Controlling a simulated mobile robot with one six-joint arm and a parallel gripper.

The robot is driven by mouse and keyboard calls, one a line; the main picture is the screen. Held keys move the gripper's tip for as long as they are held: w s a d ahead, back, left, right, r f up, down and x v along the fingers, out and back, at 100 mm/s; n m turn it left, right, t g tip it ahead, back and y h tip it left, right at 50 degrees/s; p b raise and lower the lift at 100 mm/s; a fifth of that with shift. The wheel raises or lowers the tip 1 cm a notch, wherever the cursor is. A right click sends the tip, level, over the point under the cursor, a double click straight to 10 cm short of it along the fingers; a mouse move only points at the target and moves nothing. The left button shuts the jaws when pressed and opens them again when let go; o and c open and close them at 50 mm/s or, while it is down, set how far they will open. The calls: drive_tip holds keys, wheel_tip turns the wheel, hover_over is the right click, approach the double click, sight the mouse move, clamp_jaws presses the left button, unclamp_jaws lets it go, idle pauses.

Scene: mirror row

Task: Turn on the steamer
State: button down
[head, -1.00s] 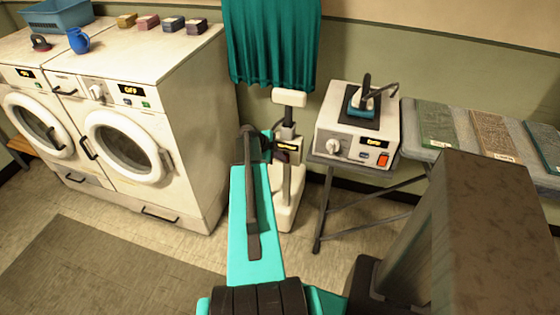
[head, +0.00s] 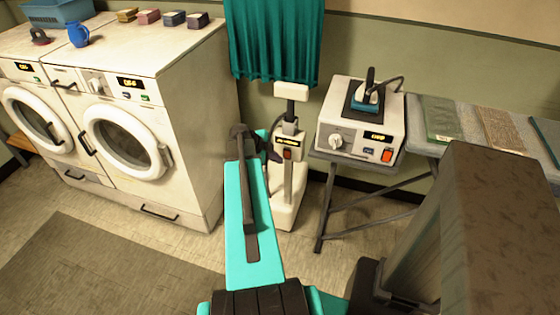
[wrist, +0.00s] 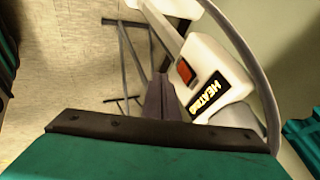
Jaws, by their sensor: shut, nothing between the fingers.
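The steamer (head: 289,190) is a white upright unit with a post and a white head, standing on the floor between the dryer and the iron's table. Its red switch (head: 288,155) sits below a small lit display (head: 288,141). In the wrist view the display (wrist: 208,95) reads HEATING and the red switch (wrist: 185,71) shows beside it. My gripper (head: 273,154) is just left of the switch, with a small gap apparent. In the wrist view my gripper (wrist: 160,78) is shut and empty, its tips near the switch. Whether it touches the housing is unclear.
White front-loading machines (head: 125,140) stand at the left. An iron (head: 366,98) rests on a white station (head: 355,140) with its own red switch, on a table to the right. A teal curtain (head: 275,40) hangs behind the steamer.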

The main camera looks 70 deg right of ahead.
drive_tip(key=b+v, duration=0.1)
drive_tip(key=v, duration=0.7)
drive_tip(key=shift+a+f, duration=0.25)
drive_tip(key=shift+a, duration=0.1)
